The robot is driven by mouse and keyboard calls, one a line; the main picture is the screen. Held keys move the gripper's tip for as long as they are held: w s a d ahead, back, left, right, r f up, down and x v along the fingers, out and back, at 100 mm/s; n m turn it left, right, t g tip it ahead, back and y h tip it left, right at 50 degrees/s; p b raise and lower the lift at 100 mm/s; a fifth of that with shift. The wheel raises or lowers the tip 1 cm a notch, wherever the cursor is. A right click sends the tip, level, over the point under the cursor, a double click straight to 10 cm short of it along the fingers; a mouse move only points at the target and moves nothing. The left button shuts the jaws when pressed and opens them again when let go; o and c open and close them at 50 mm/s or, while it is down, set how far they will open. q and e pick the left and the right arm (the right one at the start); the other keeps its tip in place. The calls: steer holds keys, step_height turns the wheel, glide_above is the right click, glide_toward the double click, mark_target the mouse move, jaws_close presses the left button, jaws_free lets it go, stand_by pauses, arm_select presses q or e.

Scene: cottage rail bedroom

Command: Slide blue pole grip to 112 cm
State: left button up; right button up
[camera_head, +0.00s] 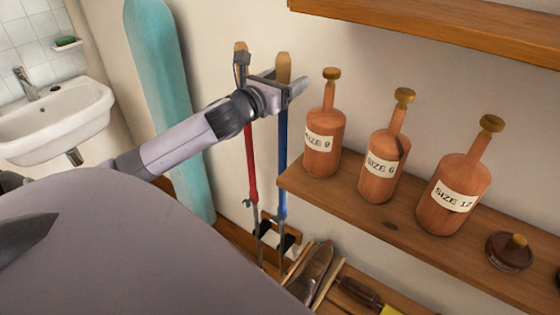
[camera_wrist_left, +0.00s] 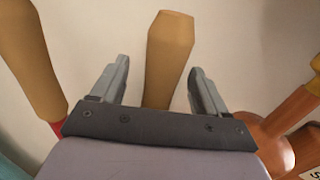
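The blue pole (camera_head: 282,160) stands upright against the wall, with a tan grip (camera_head: 283,66) at its top. My left gripper (camera_head: 284,82) is at the lower part of this grip. In the left wrist view, the grip (camera_wrist_left: 170,50) stands between the two fingers of my left gripper (camera_wrist_left: 158,68). The fingers are apart, with a gap on both sides of the grip. The red pole (camera_head: 252,165) stands just left of the blue one, with a similar tan grip (camera_wrist_left: 30,60). No length marks are readable. My right gripper is not in view.
A wooden shelf (camera_head: 335,192) right of the poles holds bottle-shaped wooden blocks (camera_head: 378,165) with size labels and a dark round tin (camera_head: 508,252). Another shelf (camera_head: 440,25) is above. A teal board (camera_head: 165,90) leans left, beside a sink (camera_head: 55,120).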

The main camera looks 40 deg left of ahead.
arm_select(q)
steer(key=s+d, duration=0.1)
steer(key=s, duration=0.9)
stand_by(0.3)
steer(key=shift+f, duration=0.1)
stand_by(0.3)
